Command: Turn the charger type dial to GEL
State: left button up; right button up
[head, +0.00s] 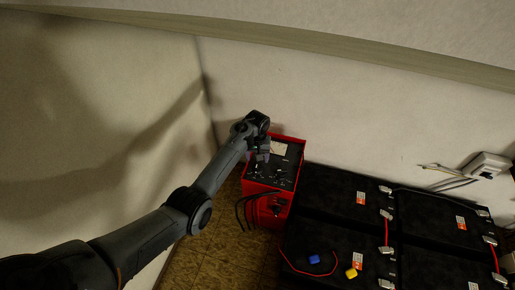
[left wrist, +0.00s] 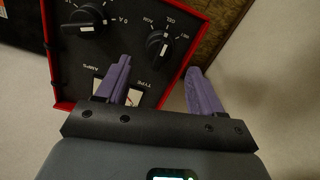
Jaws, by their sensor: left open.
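The red battery charger (head: 288,183) stands by the wall with its black control panel facing up. In the left wrist view the black type dial (left wrist: 158,45) sits near the panel's red edge, with AGM, GEL and WET labels around it. I cannot clearly tell which label its pointer faces. My left gripper (left wrist: 159,66) is open and empty, its two purple fingers pointing toward the panel on either side of the type dial's line, apart from the knob. In the head view the left gripper (head: 262,155) hangs over the panel and hides part of it. My right gripper is not in view.
Black batteries (head: 335,205) fill the floor to the right, with a blue cap (head: 314,259) and yellow cap (head: 351,273) on top. Walls stand close behind and left.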

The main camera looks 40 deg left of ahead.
aim_at(257, 164)
pick_arm(q)
jog(key=shift+r, duration=2.6)
jog(key=s+d+f+m+g+p, duration=0.1)
jog(key=s+f, duration=0.5)
jog(key=s, duration=0.4)
jog(key=s+d+f+g+y+p, duration=0.1)
jog(key=s+f+g, duration=0.1)
jog(key=s+f, duration=0.6)
jog(key=s+d+f+m+g+p, duration=0.1)
jog(key=s+f, duration=0.3)
jog(key=s, duration=0.7)
jog(key=s+d+r+m+t+p, duration=0.2)
jog(key=s+d+r+m+t, duration=0.1)
jog(key=s+d+r, duration=0.65)
jog(key=w+d+r+m+t, duration=0.1)
jog(key=w+d+r+t, duration=0.1)
jog(key=r, duration=0.5)
jog(key=w+d+r+m+t+h, duration=0.1)
jog(key=w+r+m+t, duration=0.1)
jog(key=r, duration=0.5)
jog(key=shift+d+m+t, duration=0.3)
jog(key=shift+d, duration=0.05)
